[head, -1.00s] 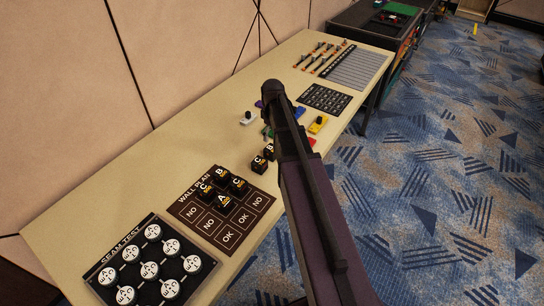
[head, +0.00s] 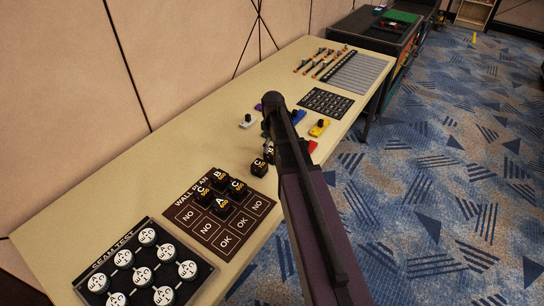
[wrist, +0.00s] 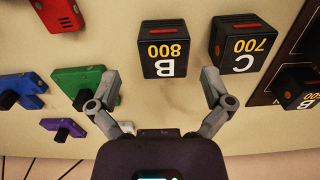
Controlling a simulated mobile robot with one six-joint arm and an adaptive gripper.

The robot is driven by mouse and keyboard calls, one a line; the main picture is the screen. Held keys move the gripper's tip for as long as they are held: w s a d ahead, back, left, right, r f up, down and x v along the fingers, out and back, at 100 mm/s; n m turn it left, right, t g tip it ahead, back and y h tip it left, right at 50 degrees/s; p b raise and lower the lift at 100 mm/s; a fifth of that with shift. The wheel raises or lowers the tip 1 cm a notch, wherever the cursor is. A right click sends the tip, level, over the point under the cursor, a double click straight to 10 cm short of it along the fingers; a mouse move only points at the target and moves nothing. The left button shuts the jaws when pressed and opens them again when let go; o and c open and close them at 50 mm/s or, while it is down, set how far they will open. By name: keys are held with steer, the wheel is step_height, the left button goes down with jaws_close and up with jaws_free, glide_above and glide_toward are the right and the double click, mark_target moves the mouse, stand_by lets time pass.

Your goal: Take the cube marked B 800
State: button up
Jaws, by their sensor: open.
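The black cube marked B 800 (wrist: 165,48) sits on the beige table in the wrist view, its lettering upside down. In the head view my arm mostly hides it. My gripper (wrist: 162,82) is open and empty. Its two fingers are spread either side of the cube's line, with the tips just short of its lettered face and apart from it. A cube marked C 700 (wrist: 238,45) stands close to the right of it, beyond the right fingertip; it also shows in the head view (head: 260,168).
Several cubes stand on the wall plan board (head: 220,240). Another B cube (wrist: 298,86) shows at the wrist view's right edge. Green (wrist: 82,82), blue (wrist: 25,86), red (wrist: 58,12) and purple (wrist: 62,127) pieces lie left of the gripper. The seam test board (head: 145,265) is nearer.

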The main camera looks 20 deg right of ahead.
mark_target(272, 151)
steer(key=shift+f, duration=0.1)
steer(key=shift+a+f+b, duration=0.15)
steer(key=shift+f+b, duration=1.1)
steer(key=shift+b, duration=0.05)
steer(key=shift+a+f+b, duration=0.1)
steer(key=shift+f+b, duration=1.15)
steer(key=shift+b, duration=0.05)
steer(key=shift+c, duration=0.2)
steer(key=c, duration=1.1)
steer(key=shift+r, duration=0.2)
step_height(272, 151, up, 10)
steer(key=p, duration=1)
steer(key=shift+f, duration=0.2)
